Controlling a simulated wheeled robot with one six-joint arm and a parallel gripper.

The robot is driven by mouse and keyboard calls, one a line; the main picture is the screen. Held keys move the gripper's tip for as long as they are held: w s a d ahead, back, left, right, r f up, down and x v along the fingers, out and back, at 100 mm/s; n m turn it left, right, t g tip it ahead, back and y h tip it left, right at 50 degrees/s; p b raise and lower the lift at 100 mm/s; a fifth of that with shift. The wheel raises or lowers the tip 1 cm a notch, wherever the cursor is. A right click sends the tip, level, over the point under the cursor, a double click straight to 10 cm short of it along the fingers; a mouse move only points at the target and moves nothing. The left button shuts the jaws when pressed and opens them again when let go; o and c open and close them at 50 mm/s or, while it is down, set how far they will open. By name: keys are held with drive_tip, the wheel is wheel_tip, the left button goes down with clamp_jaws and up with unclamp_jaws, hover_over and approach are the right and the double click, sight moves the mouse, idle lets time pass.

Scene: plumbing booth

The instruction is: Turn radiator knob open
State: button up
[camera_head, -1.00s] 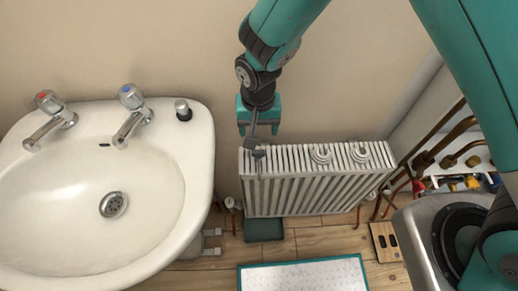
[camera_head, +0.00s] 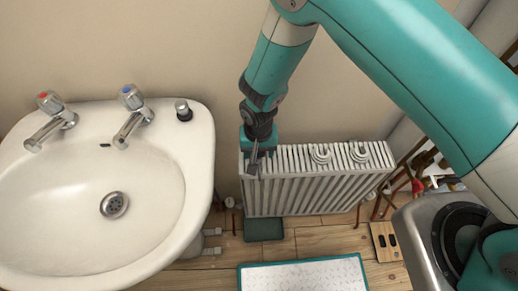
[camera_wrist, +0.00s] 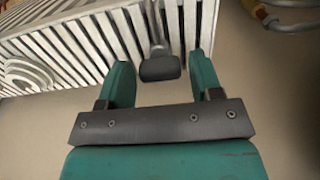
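The white ribbed radiator (camera_head: 310,185) stands low against the wall, right of the sink. In the head view my gripper (camera_head: 258,152) is at the radiator's top left end, pointing down. In the wrist view my gripper (camera_wrist: 160,61) has its two green fingers well apart. A dark grey knob-like piece on a stem (camera_wrist: 160,68) shows between the fingers, with space on both sides, against the radiator ribs. A grey piece (camera_head: 253,168) also shows below the gripper in the head view. Whether it is the radiator knob, I cannot tell for sure.
The white sink (camera_head: 60,190) with two taps is close on the left. Pipes (camera_head: 400,185) and a metal-rimmed unit (camera_head: 415,235) are at the right. A white mat with a green edge (camera_head: 300,276) lies on the wooden floor in front.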

drive_tip(key=c, duration=0.7)
drive_tip(key=shift+o, duration=0.2)
drive_tip(key=shift+n, duration=0.4)
drive_tip(key=n, duration=0.3)
drive_tip(key=shift+b, duration=0.35)
drive_tip(key=n, duration=0.4)
drive_tip(key=shift+n+b, duration=0.3)
drive_tip(key=n, duration=0.4)
drive_tip(key=shift+n+b, duration=0.4)
drive_tip(key=shift+n, duration=1.6)
